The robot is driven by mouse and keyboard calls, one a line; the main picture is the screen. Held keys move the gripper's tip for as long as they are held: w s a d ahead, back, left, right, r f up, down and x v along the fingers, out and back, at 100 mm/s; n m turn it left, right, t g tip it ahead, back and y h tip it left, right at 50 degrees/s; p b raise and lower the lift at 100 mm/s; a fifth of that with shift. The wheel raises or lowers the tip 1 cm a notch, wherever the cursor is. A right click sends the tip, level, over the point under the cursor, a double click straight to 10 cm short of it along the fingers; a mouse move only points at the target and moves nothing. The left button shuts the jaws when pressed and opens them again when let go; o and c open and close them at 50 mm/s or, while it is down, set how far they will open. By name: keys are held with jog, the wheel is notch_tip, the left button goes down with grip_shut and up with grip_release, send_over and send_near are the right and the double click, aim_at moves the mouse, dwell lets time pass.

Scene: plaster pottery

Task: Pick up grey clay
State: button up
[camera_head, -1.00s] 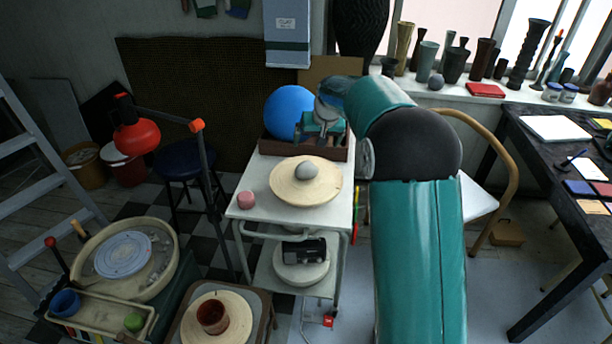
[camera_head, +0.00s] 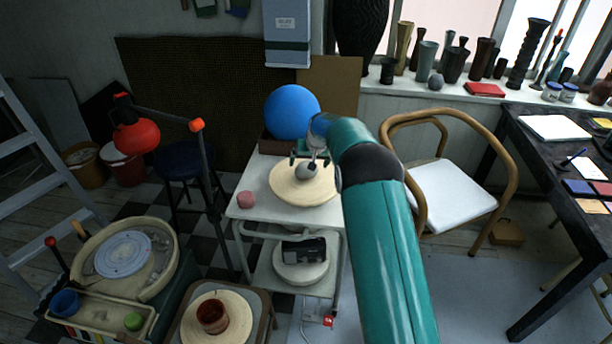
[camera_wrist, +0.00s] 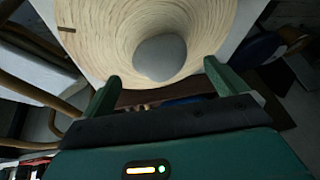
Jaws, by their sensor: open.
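The grey clay (camera_head: 306,172) is a rounded lump on a round pale wooden board (camera_head: 288,190) on top of the white cart. My gripper (camera_head: 309,158) is at the clay, with its fingers apart on the left and right of it in the head view. In the wrist view the clay (camera_wrist: 160,57) lies just beyond and between the two green fingertips (camera_wrist: 160,72). The fingers do not appear closed on it. My gripper and arm hide part of the clay and the board's right side.
A pink lump (camera_head: 246,199) sits at the cart's left edge. A blue ball (camera_head: 291,112) rests in a brown box behind the board. A wooden chair (camera_head: 455,190) stands to the right. A red lamp (camera_head: 138,137) is at left.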

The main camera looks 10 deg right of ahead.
jog(key=x, duration=0.5)
jog(key=shift+d, duration=0.1)
jog(key=c, duration=1.6)
jog(key=shift+r, duration=0.15)
jog(key=shift+c, duration=0.9)
jog(key=shift+r, duration=0.1)
